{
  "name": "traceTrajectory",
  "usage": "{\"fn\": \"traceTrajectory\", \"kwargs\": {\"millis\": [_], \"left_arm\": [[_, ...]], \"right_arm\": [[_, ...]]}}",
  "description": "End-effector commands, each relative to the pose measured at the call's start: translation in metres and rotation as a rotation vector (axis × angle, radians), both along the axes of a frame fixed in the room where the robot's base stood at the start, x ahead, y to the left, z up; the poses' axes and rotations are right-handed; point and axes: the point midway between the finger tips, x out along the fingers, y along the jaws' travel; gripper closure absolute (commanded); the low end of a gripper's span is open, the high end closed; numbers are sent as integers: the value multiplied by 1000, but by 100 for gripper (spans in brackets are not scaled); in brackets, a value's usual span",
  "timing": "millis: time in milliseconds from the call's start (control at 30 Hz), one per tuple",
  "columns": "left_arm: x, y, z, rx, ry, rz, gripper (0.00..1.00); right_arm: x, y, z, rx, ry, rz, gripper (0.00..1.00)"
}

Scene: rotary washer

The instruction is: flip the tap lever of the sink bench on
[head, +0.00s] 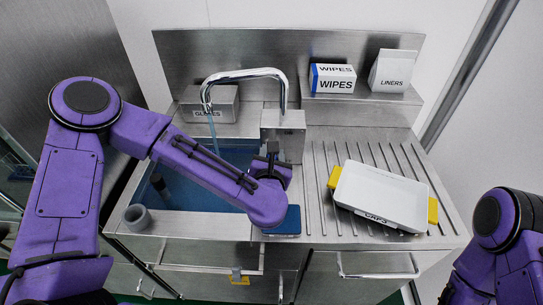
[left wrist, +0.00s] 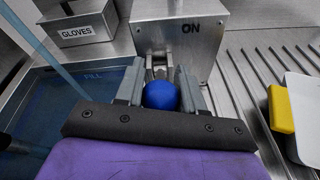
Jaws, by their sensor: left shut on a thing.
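The tap's chrome spout (head: 245,76) arches over the sink basin at the back of the bench. A thin blue stream (head: 213,135) runs from it, and the stream also crosses the left wrist view (left wrist: 42,42). The metal tap box (head: 284,134) shows the word ON in the left wrist view (left wrist: 185,40). My left gripper (head: 272,158) is in front of this box. Its fingers in the left wrist view (left wrist: 162,82) are shut on the lever's round blue knob (left wrist: 161,96). In the head view my wrist hides the knob. My right gripper is out of view.
The basin holds blue water (head: 235,155). A white CAPS tray (head: 380,190) with yellow handles sits on the ribbed drainboard. A GLOVES box (head: 208,104), WIPES box (head: 332,78) and LINERS box (head: 392,71) stand behind. A grey cup (head: 137,216) is front left.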

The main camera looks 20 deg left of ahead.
Motion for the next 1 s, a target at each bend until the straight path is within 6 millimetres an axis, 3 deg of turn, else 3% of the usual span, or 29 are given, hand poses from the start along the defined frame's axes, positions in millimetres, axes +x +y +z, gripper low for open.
{"fn": "traceTrajectory", "kwargs": {"millis": [133,167,200,567,1000], "left_arm": [[2,0,4,-1,-11,0,100],[2,0,4,-1,-12,0,52],[2,0,4,-1,-11,0,39],[-4,-2,3,-1,-8,-1,38],[-87,-25,25,-1,-10,-3,38]], "right_arm": [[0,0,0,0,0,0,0],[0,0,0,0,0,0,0],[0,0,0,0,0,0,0],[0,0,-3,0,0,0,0],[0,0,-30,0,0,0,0]]}}
